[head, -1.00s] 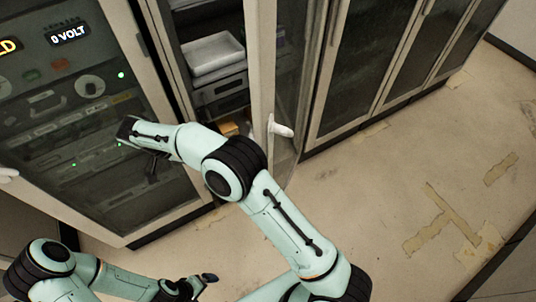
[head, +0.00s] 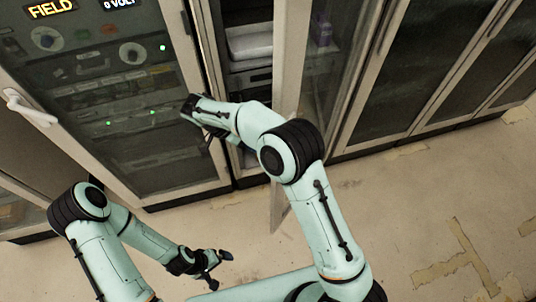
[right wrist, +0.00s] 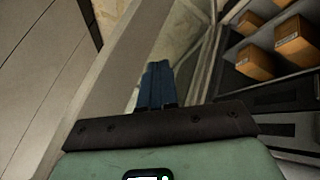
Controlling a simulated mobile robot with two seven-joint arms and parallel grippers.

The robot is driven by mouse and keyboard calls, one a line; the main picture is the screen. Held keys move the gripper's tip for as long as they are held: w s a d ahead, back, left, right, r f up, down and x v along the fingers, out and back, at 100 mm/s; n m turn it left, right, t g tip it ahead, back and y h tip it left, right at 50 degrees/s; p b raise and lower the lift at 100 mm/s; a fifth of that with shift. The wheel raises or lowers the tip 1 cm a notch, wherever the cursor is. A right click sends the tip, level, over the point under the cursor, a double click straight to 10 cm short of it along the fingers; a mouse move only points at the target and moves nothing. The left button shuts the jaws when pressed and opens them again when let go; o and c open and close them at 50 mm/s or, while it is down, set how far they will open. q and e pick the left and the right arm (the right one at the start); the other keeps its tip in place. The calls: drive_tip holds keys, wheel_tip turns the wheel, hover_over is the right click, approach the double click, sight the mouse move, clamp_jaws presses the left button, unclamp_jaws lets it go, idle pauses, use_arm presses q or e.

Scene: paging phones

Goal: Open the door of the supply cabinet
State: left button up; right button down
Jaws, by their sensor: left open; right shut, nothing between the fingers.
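The supply cabinet (head: 250,42) stands in the middle of the head view, with shelves showing inside. Its glazed door (head: 291,55) stands swung out from the opening, its lower corner above the floor. The door's handle is hidden behind my right arm. My right gripper (head: 213,133) is in front of the cabinet opening, left of the door's edge, partly hidden by its wrist. In the right wrist view its blue fingers (right wrist: 157,86) are shut and empty, with a pale frame beside them. My left gripper (head: 217,268) is open and empty, low over the floor, away from the door.
An equipment rack (head: 125,100) with lit signs stands left of the cabinet. A white handle (head: 30,108) shows at its left edge. More glazed cabinets (head: 425,65) stand on the right. Cardboard boxes (right wrist: 298,41) sit on shelves in the right wrist view.

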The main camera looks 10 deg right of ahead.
drive_tip(key=shift+s+d+f, duration=0.35)
drive_tip(key=shift+s+d, duration=0.2)
drive_tip(key=shift+d, duration=0.15)
drive_tip(key=shift+s+d+f, duration=0.4)
drive_tip(key=shift+s+d, duration=0.2)
drive_tip(key=shift+d, duration=0.05)
drive_tip(key=shift+s+d+f, duration=0.35)
drive_tip(key=shift+s+d, duration=0.2)
drive_tip(key=shift+d, duration=0.15)
